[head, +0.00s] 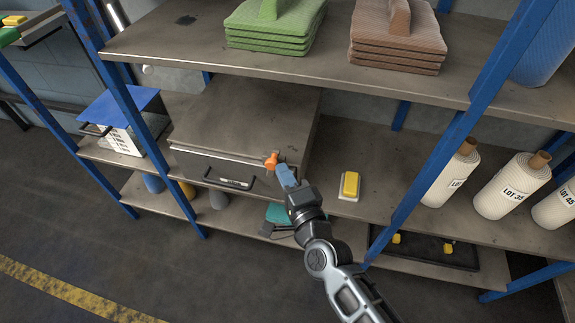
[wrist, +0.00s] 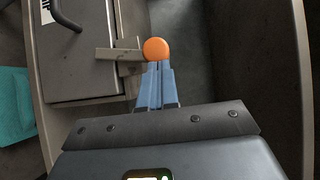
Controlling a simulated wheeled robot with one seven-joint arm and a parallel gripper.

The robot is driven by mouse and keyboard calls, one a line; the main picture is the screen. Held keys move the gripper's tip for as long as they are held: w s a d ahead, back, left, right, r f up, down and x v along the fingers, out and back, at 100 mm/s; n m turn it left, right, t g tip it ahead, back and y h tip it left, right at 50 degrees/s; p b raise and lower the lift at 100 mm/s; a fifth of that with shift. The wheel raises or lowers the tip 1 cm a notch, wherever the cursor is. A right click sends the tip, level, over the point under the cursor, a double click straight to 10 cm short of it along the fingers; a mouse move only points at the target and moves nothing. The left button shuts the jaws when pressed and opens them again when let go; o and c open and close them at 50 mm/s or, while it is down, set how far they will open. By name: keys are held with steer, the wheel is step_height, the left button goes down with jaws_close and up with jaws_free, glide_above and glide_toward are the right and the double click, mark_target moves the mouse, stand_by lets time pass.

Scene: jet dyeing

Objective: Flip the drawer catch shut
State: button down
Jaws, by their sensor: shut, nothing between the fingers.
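The drawer unit (head: 245,125) is a grey metal box on the middle shelf, with a dark handle (head: 229,182) and a label on its front. The drawer front (wrist: 80,60) also shows in the wrist view. The catch is a metal lever with an orange knob (head: 271,161) at the right end of the drawer front. In the wrist view the lever (wrist: 120,54) lies across the drawer's edge, with its orange knob (wrist: 156,49) at the end. My gripper (head: 284,173) is shut and empty, its blue fingertips (wrist: 158,68) at the knob, touching or very close.
A yellow-and-white block (head: 349,186) stands on the shelf right of the drawer unit. Blue shelf posts (head: 440,132) rise to the right. Green (head: 272,25) and brown stacks (head: 397,40) lie on the shelf above. A teal item (head: 278,213) is below.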

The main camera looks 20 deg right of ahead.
steer(key=shift+w+r+p, duration=0.15)
steer(key=shift+r+p, duration=0.1)
steer(key=shift+p, duration=0.2)
steer(key=shift+a, duration=0.15)
steer(key=shift+a+r+p, duration=0.1)
steer(key=shift+p, duration=0.5)
steer(key=shift+w+a+r+p, duration=0.1)
steer(key=shift+w+a+p, duration=0.15)
steer(key=shift+p, duration=0.65)
steer(key=shift+d, duration=0.1)
